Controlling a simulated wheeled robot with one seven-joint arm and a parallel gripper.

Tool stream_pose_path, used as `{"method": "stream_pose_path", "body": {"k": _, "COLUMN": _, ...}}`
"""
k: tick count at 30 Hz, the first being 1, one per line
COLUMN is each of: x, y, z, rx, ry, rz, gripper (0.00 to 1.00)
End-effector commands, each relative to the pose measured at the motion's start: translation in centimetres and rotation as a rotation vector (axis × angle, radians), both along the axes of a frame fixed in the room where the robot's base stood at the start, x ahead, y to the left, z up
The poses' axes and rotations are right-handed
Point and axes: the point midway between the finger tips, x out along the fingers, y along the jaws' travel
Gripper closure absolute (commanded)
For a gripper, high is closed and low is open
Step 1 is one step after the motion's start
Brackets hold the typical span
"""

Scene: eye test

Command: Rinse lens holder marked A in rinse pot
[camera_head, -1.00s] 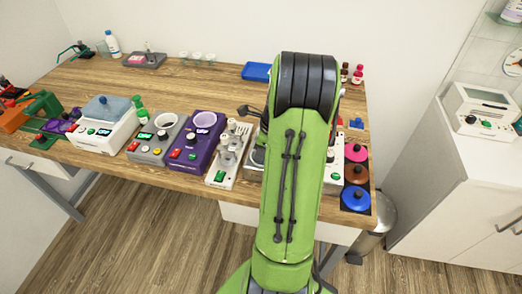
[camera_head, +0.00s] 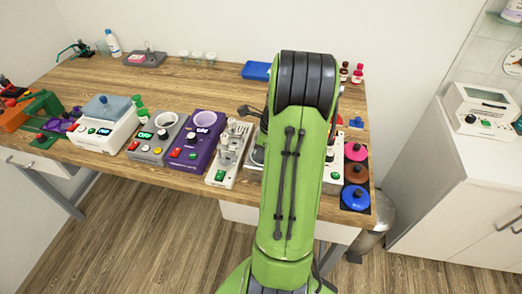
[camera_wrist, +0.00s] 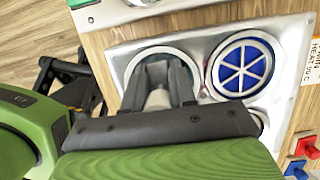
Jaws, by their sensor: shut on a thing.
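In the wrist view my gripper (camera_wrist: 164,88) points down into a round metal-rimmed pot (camera_wrist: 131,74) set in a silver plate (camera_wrist: 204,46). Its dark fingers are shut on a pale grey piece (camera_wrist: 158,99), mostly hidden between them. I cannot read a mark A on it, nor tell whether it touches liquid. A second round opening beside it shows a blue disc with white spokes (camera_wrist: 242,64). A third rim is partly hidden behind the gripper. No label naming the rinse pot is legible. In the head view my arm hides the gripper and pots.
Pink (camera_head: 356,152), brown (camera_head: 356,173) and blue (camera_head: 355,198) knobbed lids stand right of my arm. A purple device (camera_head: 200,139) and a white stand (camera_head: 228,155) are to its left. A blue tray (camera_head: 257,71) lies behind. The back middle of the table is clear.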

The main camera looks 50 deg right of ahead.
Motion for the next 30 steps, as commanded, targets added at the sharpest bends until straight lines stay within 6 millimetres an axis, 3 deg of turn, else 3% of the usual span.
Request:
{"method": "stream_pose_path", "body": {"k": 24, "x": 0.0, "y": 0.0, "z": 6.1, "rx": -0.001, "ry": 0.0, "rz": 0.001, "gripper": 1.0}}
{"method": "stream_pose_path", "body": {"k": 30, "x": 0.0, "y": 0.0, "z": 6.6, "rx": -0.001, "ry": 0.0, "rz": 0.001, "gripper": 1.0}}
